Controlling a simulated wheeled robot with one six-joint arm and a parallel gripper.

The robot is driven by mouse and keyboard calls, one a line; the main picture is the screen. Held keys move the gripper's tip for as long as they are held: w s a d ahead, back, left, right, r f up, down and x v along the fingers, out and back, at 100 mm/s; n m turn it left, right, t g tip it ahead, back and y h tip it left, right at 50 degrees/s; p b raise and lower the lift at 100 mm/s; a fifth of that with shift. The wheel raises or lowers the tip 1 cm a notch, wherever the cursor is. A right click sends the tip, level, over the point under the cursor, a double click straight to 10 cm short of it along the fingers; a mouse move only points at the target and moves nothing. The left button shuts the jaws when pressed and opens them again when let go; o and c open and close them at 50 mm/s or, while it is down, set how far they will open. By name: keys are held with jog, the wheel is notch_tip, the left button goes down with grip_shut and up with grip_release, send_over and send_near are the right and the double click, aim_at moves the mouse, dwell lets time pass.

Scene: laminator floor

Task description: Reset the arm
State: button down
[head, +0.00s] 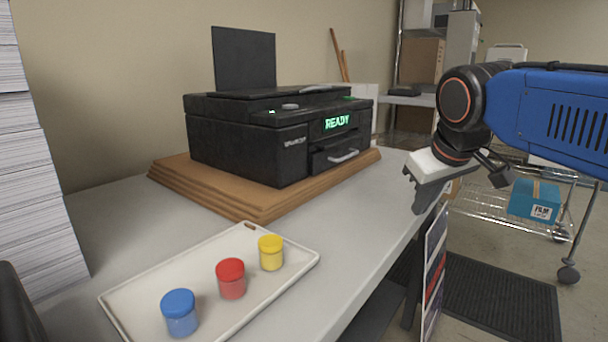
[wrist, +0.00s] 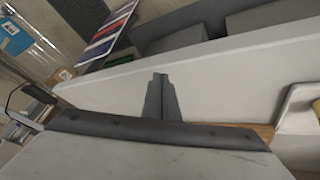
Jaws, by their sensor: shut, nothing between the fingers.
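My arm comes in from the right in the head view, blue with dark joints. My gripper (head: 418,200) hangs beyond the right edge of the table (head: 370,240), apart from the things on it. In the wrist view my gripper (wrist: 158,80) shows its two fingers together, with nothing between them. The table's pale edge passes behind the fingers there.
A black laminator (head: 270,130) reading READY stands on a wooden board (head: 262,208). A white tray (head: 130,300) holds blue (head: 180,313), red (head: 231,279) and yellow (head: 271,253) jars. A wire cart (head: 490,205) carries a blue film box (head: 534,200). A paper stack (head: 35,180) stands left.

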jog(key=s+d+f+m, duration=0.2)
jog(key=s+f, duration=0.6)
jog(key=f, duration=0.3)
jog(key=s+d+f+m+g, duration=0.1)
jog(key=s+d+f+m, duration=0.1)
jog(key=s+f, duration=0.7)
jog(key=shift+d+f, duration=0.75)
jog(key=shift+f, duration=0.15)
